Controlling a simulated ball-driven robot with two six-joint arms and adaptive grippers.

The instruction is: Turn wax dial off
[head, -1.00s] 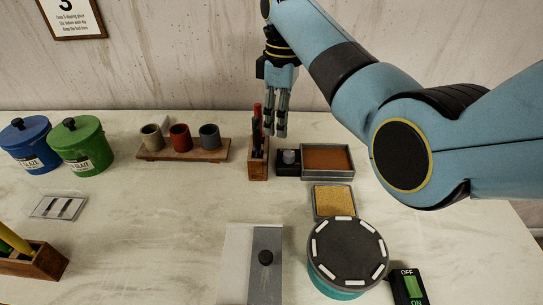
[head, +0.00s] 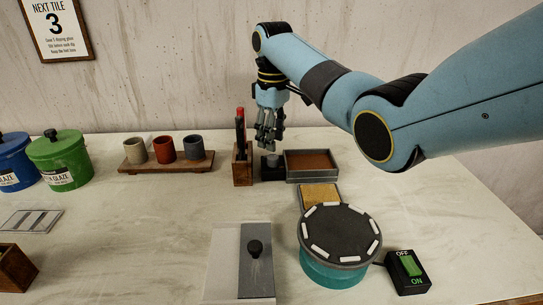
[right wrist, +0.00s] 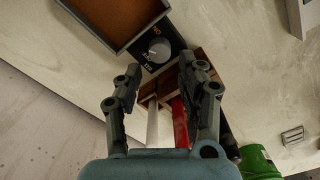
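The wax dial is a round grey knob (head: 272,161) on a small dark box (head: 273,174) beside a grey tray with brown wax (head: 312,160). In the right wrist view the knob (right wrist: 159,50) shows with an orange ON label and smaller pale marks around it; I cannot read its setting surely. My right gripper (head: 268,142) hangs just above and behind the knob in the head view. My left gripper is not in view.
A wooden holder (head: 242,170) with red and black tools stands close left of the dial. A tan sponge tray (head: 320,194), a round turntable (head: 341,236) and a green ON/OFF switch (head: 408,270) lie nearer. Small cups (head: 165,149) stand on a board at left.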

